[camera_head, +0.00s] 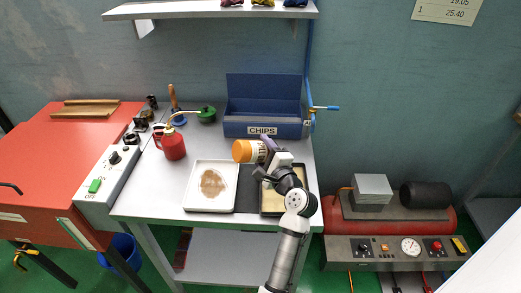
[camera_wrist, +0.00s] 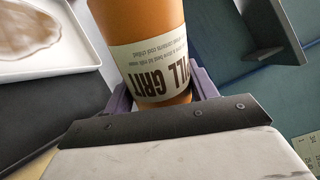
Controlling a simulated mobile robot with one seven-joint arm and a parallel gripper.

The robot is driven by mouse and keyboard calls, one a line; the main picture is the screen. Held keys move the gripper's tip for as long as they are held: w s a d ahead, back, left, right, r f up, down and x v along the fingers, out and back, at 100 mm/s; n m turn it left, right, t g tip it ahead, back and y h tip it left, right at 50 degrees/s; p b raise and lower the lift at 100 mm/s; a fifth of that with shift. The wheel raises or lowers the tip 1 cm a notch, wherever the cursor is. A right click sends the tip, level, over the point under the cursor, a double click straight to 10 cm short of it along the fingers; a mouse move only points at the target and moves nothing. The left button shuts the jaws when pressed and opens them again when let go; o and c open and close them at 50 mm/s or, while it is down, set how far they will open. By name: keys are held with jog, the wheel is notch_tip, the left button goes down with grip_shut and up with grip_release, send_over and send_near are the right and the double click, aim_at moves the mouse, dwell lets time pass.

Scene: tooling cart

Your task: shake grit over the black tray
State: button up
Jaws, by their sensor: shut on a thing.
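My gripper (camera_head: 267,151) is shut on an orange grit shaker (camera_head: 243,151) with a white label. The shaker lies on its side in the air, its orange end pointing left. In the wrist view the shaker (camera_wrist: 155,35) sits between the purple fingers, its label reading "GRIT"; its far end is out of frame. The black tray (camera_head: 262,204), with a tan inside, lies on the cart at the right, partly hidden by my arm. The shaker is above and behind the trays, left of the black tray.
A white tray (camera_head: 190,197) with a brown patch lies left of a dark strip (camera_head: 248,190). A blue CHIPS bin (camera_head: 262,128) stands behind. A shelf (camera_head: 190,10) hangs above.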

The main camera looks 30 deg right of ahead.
jog(key=s+r, duration=0.1)
jog(key=s, duration=0.6)
jog(key=shift+d+r, duration=0.2)
jog(key=shift+r, duration=0.2)
jog(key=shift+w+a, duration=0.1)
jog(key=shift+w, duration=0.05)
dwell(0.4)
